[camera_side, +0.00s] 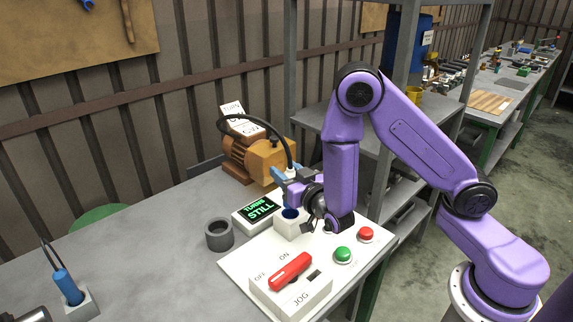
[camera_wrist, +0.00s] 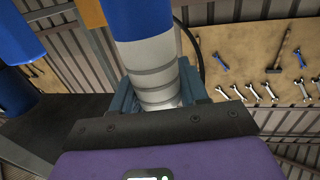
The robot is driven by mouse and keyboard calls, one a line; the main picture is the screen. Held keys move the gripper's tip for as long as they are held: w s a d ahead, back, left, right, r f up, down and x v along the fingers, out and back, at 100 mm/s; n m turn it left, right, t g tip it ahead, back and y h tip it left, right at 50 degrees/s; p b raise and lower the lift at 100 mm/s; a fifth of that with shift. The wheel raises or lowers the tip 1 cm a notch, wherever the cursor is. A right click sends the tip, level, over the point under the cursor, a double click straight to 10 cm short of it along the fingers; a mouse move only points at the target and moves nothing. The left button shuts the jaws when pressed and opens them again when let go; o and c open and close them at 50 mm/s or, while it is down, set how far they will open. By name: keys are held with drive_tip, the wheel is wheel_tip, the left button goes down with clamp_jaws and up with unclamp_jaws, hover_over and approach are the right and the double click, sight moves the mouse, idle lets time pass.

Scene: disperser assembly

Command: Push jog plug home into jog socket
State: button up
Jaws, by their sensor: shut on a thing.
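My gripper (camera_side: 291,192) is shut on the jog plug, with its fingers pointing left in the side view. In the wrist view the plug (camera_wrist: 152,68) has a grey ribbed body and a blue part, and sits between the blue-grey fingers. The jog socket (camera_side: 289,230) is a white block on the white panel, directly below the gripper. Dark blue shows at its top; I cannot tell if this is the plug's nose or the socket's opening.
A red lever (camera_side: 290,270) sits on the JOG box, beside green (camera_side: 343,255) and red (camera_side: 366,234) buttons. A display (camera_side: 260,208) reads STILL. A grey ring (camera_side: 219,235) and an orange motor (camera_side: 252,158) stand nearby.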

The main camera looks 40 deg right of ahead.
drive_tip(key=shift+f, duration=0.85)
drive_tip(key=shift+f, duration=2.05)
idle(1.1)
drive_tip(key=o, duration=1.3)
drive_tip(key=shift+s, duration=0.1)
drive_tip(key=s, duration=0.3)
drive_tip(key=s+a, duration=0.1)
drive_tip(key=s, duration=0.3)
drive_tip(key=shift+s+a, duration=0.1)
drive_tip(key=shift+a, duration=0.1)
